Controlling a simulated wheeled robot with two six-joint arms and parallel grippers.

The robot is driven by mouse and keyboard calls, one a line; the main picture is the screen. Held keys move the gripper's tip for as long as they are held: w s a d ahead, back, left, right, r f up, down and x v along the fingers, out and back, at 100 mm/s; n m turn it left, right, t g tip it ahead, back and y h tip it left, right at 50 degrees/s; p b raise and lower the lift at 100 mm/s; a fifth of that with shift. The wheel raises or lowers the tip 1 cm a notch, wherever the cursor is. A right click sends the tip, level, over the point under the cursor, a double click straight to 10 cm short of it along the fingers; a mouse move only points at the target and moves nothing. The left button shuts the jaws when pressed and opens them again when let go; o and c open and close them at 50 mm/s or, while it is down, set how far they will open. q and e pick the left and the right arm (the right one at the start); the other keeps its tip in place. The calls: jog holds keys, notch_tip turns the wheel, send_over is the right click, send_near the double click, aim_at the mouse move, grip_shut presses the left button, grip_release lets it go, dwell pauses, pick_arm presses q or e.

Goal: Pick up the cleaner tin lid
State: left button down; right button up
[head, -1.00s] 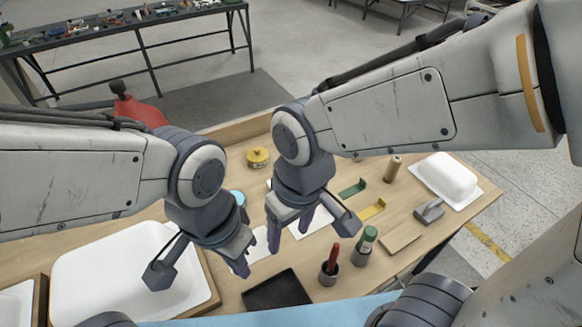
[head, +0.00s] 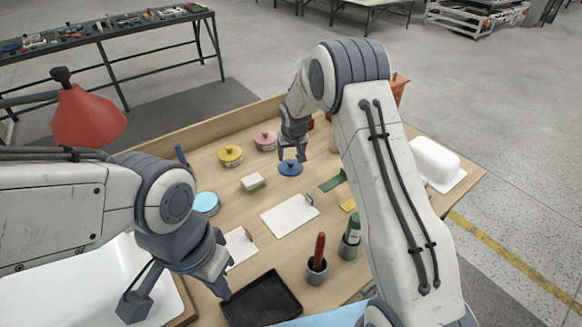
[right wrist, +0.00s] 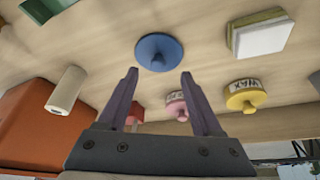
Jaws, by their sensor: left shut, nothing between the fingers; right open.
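A blue round lid with a knob (head: 290,168) lies on the wooden table; I take it for the cleaner tin lid, though no label shows. My right gripper (head: 296,152) is open and empty, close above the lid. In the right wrist view the blue lid (right wrist: 159,52) shows beyond and between the spread fingertips (right wrist: 159,72), apart from them. A light-blue round tin (head: 206,203) stands to the left, without a knob on top. My left gripper (head: 222,290) is shut and empty at the left front, beside the black tray.
A black tray (head: 262,302) and cups with tools (head: 317,268) are in front.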

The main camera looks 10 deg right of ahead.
aim_at(291, 162)
jog(key=p+x, duration=0.1)
jog(key=x, duration=0.4)
jog(key=shift+w+d+p, duration=0.15)
jog(key=shift+w+p, duration=0.2)
jog(key=shift+w+f, duration=0.2)
jog(key=shift+f, duration=0.25)
grip_shut()
